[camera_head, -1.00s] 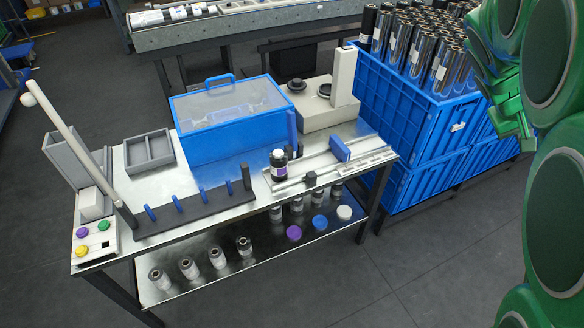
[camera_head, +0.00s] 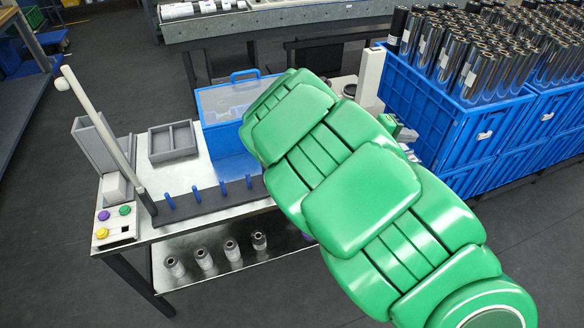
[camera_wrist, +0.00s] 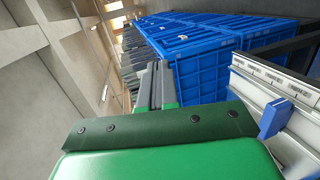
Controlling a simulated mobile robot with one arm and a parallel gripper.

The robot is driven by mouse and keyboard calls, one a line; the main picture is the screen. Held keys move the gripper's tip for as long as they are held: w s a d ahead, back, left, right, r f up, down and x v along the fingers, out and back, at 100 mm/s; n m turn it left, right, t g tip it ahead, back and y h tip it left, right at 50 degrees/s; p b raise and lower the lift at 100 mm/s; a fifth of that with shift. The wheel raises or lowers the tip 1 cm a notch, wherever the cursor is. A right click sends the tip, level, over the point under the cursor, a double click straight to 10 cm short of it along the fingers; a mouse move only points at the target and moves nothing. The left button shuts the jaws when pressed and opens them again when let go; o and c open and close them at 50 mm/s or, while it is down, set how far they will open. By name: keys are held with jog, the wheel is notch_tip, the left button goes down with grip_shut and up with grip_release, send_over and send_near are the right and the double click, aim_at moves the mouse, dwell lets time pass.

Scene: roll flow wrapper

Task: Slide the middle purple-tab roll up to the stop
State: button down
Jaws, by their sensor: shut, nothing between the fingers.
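My gripper (camera_wrist: 154,85) shows in the wrist view as two dark grey fingers close together, shut and empty. They point away toward blue crates. A blue upright plate (camera_wrist: 273,118), which looks like the stop, stands on the pale metal rail (camera_wrist: 290,148) at the right of that view, apart from the fingers. No roll shows in the wrist view. In the head view my green arm lies across the right part of the bench and hides the rail, the stop and any roll there. The fingers cannot be made out clearly in that view.
The bench holds a clear-lidded blue box (camera_head: 222,112), a grey divided tray (camera_head: 174,141) and a dark rack with blue pegs (camera_head: 196,204). Blue crates (camera_head: 462,125) filled with dark rolls stand at the right. Several small rolls stand on the lower shelf (camera_head: 185,275).

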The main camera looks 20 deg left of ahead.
jog(key=s+a+f+n+t+y, duration=0.25)
jog(key=a+f, duration=0.25)
jog(key=a, duration=0.6)
jog(key=s+a+f+n+t+y, duration=0.2)
jog(key=s+a+f+n+t, duration=0.15)
jog(key=a+f, duration=0.45)
jog(key=s+a+f+n+t+y, duration=0.2)
jog(key=s+a+f+n+y, duration=0.4)
jog(key=s+a, duration=0.85)
jog(key=w, duration=0.4)
jog(key=w+a+f+m, duration=0.1)
jog(key=w, duration=0.2)
jog(key=w+f+m+y, duration=0.1)
jog(key=w, duration=0.3)
jog(key=shift+w+a, duration=0.25)
jog(key=shift+w, duration=0.05)
jog(key=shift+w+d, duration=0.7)
jog(key=shift+w, duration=0.05)
jog(key=shift+w+d, duration=0.65)
